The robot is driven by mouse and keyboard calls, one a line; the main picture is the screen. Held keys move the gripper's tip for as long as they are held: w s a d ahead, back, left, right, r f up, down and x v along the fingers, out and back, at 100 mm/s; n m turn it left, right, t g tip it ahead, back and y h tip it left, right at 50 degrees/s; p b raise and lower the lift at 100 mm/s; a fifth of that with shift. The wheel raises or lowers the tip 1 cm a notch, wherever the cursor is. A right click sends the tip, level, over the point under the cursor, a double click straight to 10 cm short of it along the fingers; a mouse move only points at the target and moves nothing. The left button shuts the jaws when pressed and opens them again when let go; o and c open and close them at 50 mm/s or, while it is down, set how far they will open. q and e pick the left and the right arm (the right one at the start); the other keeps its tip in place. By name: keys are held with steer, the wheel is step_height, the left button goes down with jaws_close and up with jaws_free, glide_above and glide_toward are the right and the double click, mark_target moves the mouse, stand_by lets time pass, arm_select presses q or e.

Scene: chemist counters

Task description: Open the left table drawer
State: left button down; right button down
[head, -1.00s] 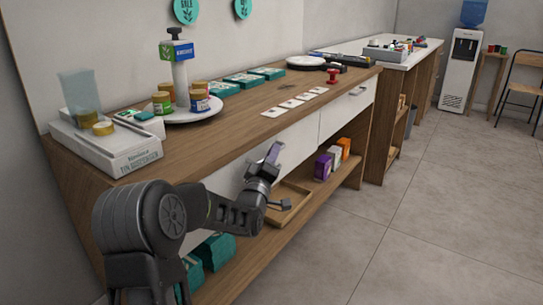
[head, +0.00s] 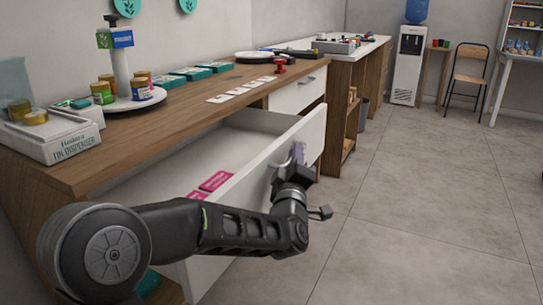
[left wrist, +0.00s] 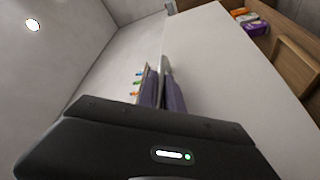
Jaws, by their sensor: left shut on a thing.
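The left table drawer stands pulled out from the wooden counter, its white front panel (head: 245,190) well forward and its white inside (head: 225,145) showing. Pink packets (head: 215,181) lie inside the drawer. My left gripper (head: 298,155) is at the outer face of the drawer front, shut on its handle, which the fingers mostly hide. In the left wrist view the purple-grey fingers (left wrist: 163,90) close on a thin grey handle (left wrist: 166,66) beside the white panel (left wrist: 215,65). My right gripper is not in view.
The counter top (head: 190,100) holds a tin dispenser (head: 50,135), a round white stand with tins (head: 130,100) and white cards. A second drawer (head: 298,92) to the right is shut. Open tiled floor (head: 420,200) lies to the right.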

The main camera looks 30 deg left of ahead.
arm_select(q)
steer(key=shift+d, duration=1.45)
steer(key=c, duration=1.8)
jaws_free()
steer(key=shift+o, duration=0.2)
steer(key=v, duration=0.7)
steer(key=shift+s+p, duration=0.3)
steer(key=shift+p, duration=0.05)
steer(key=shift+d+f, duration=0.1)
steer(key=shift+f, duration=0.05)
